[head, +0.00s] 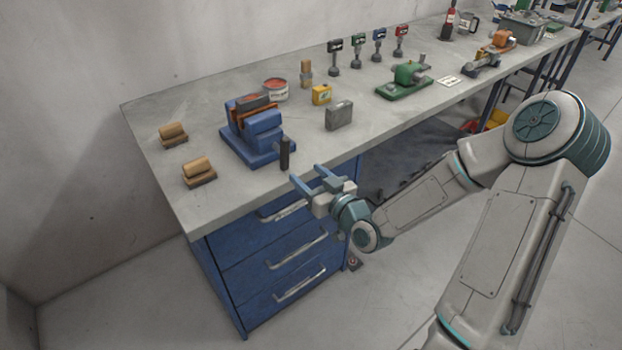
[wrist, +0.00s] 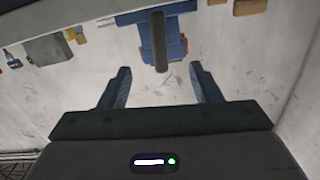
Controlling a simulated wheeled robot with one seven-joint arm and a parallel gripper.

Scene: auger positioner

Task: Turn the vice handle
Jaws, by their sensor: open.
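The blue vice (head: 256,133) stands on the workbench near its front left part, with an orange-brown piece at its jaws. Its dark handle (head: 284,153) stands upright at the vice's front right side. In the wrist view the handle (wrist: 158,41) appears as a dark bar in front of the blue vice (wrist: 172,45), centred between my fingers but farther off. My gripper (head: 308,179) is open and empty at the bench's front edge, a short way to the right of the handle and apart from it. Both fingers of my gripper (wrist: 161,85) show clearly in the wrist view.
Two wooden blocks (head: 199,171) (head: 173,134) lie left of the vice. A grey box (head: 339,115), a yellow box (head: 321,94) and a red-topped can (head: 275,89) stand to its right. The blue drawer cabinet (head: 270,255) with metal handles is below the bench.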

